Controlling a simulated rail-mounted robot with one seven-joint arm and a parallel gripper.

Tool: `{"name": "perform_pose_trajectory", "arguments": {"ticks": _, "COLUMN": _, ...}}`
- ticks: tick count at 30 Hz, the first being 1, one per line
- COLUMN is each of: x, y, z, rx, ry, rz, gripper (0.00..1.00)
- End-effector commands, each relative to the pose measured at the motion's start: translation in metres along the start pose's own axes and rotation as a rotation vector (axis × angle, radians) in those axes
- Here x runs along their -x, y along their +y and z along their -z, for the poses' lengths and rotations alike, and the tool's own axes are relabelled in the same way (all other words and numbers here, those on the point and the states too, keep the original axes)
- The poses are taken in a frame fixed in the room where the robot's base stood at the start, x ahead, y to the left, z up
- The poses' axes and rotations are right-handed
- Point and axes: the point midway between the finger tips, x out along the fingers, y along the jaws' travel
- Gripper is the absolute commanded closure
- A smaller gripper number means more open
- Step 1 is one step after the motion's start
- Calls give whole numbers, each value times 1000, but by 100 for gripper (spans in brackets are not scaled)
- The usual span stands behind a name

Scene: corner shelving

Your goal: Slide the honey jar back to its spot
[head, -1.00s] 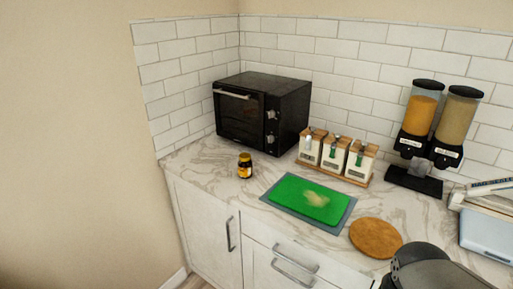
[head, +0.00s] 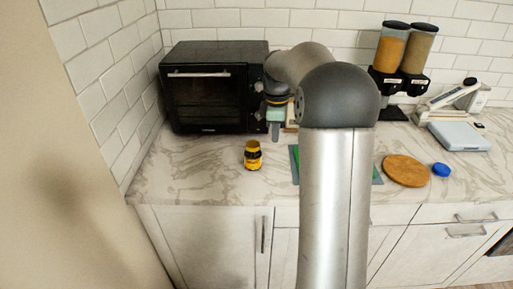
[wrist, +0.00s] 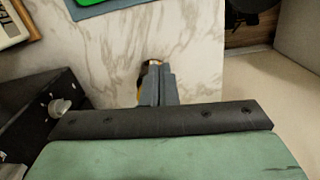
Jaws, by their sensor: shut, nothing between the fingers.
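The honey jar (head: 253,156), dark with a yellow label, stands upright on the marble counter in front of the black oven. My gripper (head: 275,132) is shut and empty, above the counter and behind the jar to its right, near the oven's right front edge. In the wrist view the closed fingers (wrist: 157,84) cover most of the jar (wrist: 139,96); only its top and a yellow edge show. I see a gap between fingers and jar in the head view.
The black oven (head: 206,88) stands against the back wall. My arm hides most of the green cutting board (head: 295,163) and the canisters. A round wooden board (head: 405,170), blue lid (head: 441,170), scale (head: 459,136) and dispensers (head: 404,62) are to the right. Counter left of the jar is clear.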

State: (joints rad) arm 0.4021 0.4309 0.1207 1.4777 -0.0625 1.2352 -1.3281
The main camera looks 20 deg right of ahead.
Motion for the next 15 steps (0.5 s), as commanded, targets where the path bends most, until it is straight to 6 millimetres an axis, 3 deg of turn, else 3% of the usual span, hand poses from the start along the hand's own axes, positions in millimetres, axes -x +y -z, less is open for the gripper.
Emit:
{"name": "perform_pose_trajectory", "arguments": {"ticks": 1, "x": -5, "y": 15, "z": -8, "rx": 34, "ry": 3, "rz": 2, "gripper": 100}}
{"name": "perform_pose_trajectory", "arguments": {"ticks": 4, "x": -9, "y": 30, "z": -15, "rx": 91, "ry": 7, "rz": 4, "gripper": 100}}
{"name": "perform_pose_trajectory", "arguments": {"ticks": 10, "x": -28, "y": 34, "z": -16, "rx": 116, "ry": 8, "rz": 7, "gripper": 100}}
{"name": "perform_pose_trajectory", "arguments": {"ticks": 15, "x": -62, "y": 33, "z": -16, "rx": 115, "ry": 8, "rz": 9, "gripper": 100}}
